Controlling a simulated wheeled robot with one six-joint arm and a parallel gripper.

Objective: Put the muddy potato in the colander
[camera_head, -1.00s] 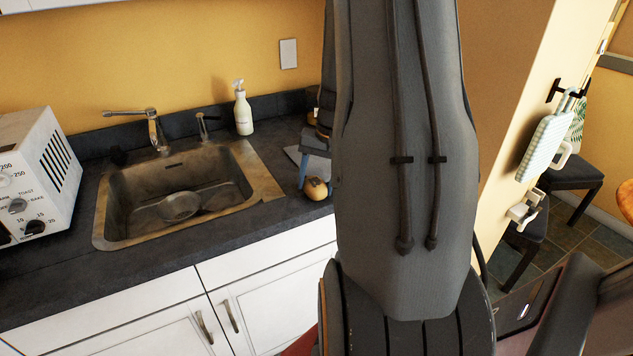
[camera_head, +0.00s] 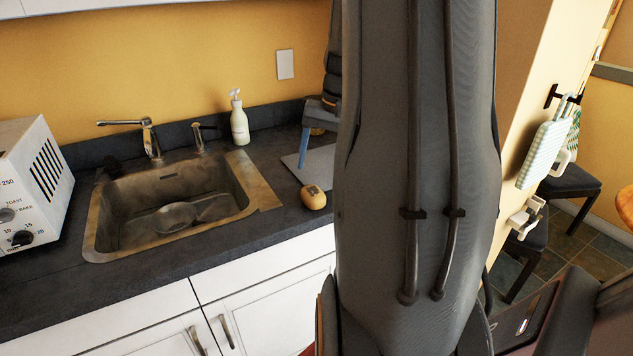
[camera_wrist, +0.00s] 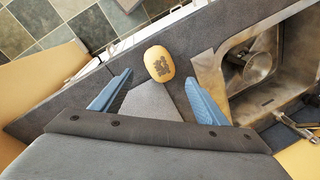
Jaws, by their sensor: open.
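The muddy potato (camera_head: 313,197) is yellow-tan with a dark patch. It lies on the dark counter near the front edge, right of the sink. In the wrist view the potato (camera_wrist: 160,63) is just beyond the tips of my gripper (camera_wrist: 158,76), roughly centred between its blue fingers. The fingers are apart with nothing held. In the head view one blue finger (camera_head: 305,146) shows above and behind the potato, clear of it; my arm hides the rest. A round metal colander (camera_head: 175,216) sits in the sink and also shows in the wrist view (camera_wrist: 258,66).
The sink (camera_head: 100,215) has a faucet (camera_head: 150,138) behind it. A soap bottle (camera_head: 239,120) stands at the sink's back right. A toaster oven (camera_head: 35,185) is at the left. A light grey board (camera_head: 320,165) lies behind the potato.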

